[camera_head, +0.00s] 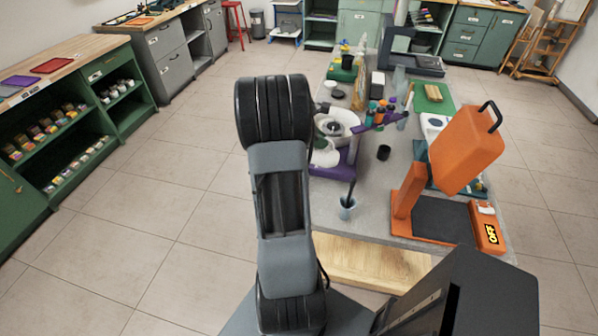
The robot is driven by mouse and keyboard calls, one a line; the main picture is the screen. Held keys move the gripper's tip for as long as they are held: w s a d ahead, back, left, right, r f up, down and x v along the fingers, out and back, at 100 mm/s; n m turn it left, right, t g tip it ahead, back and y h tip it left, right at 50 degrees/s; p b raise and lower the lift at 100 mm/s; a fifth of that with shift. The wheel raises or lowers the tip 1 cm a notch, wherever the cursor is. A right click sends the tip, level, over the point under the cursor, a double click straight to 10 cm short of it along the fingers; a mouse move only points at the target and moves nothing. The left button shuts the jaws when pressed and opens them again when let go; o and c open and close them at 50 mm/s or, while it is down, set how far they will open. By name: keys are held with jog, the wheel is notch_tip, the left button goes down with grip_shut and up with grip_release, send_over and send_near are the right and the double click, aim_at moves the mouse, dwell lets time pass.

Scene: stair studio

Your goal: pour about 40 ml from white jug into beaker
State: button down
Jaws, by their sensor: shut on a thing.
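My arm stands upright in the middle foreground and hides part of the bench behind it. I cannot make out a jug for certain. A white rounded shape (325,153) shows just right of the arm, partly covered, and I cannot tell whether it is the jug. A small pale blue cup (347,209) stands at the near left of the bench with a dark stick in it. I cannot tell whether it is the beaker. No liquid level can be read.
The grey bench (385,190) carries a white basin with purple parts (340,120), a small black cup (384,152), several coloured bottles and a green board (433,98). An orange press (465,150) stands at right. Green shelves (75,130) line the left; the tiled floor between is clear.

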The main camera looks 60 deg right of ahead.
jog(key=shift+w+a+f+g+h+b, duration=0.2)
jog(key=shift+f+g+h+b, duration=0.1)
jog(key=shift+g+b, duration=0.25)
dwell(0.9)
